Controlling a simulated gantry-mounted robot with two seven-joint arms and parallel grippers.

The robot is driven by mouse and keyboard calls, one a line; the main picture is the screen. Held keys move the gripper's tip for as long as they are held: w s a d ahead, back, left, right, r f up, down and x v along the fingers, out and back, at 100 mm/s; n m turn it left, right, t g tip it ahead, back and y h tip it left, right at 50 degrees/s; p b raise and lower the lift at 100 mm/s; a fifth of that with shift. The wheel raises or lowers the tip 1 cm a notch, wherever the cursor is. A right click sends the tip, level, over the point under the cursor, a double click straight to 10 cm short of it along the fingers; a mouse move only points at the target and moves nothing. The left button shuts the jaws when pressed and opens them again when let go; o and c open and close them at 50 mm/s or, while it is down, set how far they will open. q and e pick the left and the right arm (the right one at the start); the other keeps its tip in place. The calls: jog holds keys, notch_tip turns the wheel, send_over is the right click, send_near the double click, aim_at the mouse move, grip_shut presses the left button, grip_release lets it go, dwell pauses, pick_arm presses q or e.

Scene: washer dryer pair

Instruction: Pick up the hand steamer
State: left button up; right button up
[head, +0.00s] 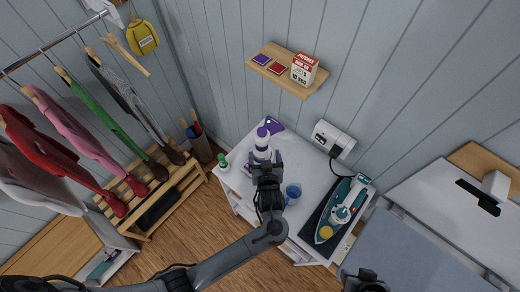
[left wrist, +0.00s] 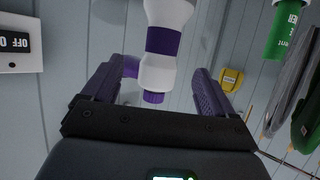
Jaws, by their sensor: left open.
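The hand steamer (head: 262,143), white with purple bands, stands on the white cabinet top (head: 312,172). In the left wrist view the white and purple steamer (left wrist: 163,42) reaches down between my purple finger pads, its purple end nearest the palm. My left gripper (head: 266,160) is open at the near side of the steamer, with a finger on each side and a visible gap at the right finger. It also shows in the left wrist view (left wrist: 155,88). A dark part of mine shows at the bottom edge of the head view, probably the right wrist; its fingers cannot be made out.
A blue mug (head: 292,193) stands just right of my left gripper. A green bottle (head: 222,161) is at the left corner, and a purple object (head: 274,125) lies behind the steamer. A teal iron (head: 341,211) lies at the right. A wall shelf (head: 285,75) hangs above.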

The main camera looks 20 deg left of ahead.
pick_arm(q)
jog(key=shift+x, duration=4.45)
jog(key=shift+a+r, duration=0.1)
jog(key=shift+a, duration=0.05)
jog(key=shift+s, duration=0.1)
jog(key=shift+c, duration=0.2)
jog(key=shift+r, duration=0.1)
jog(key=c, duration=1)
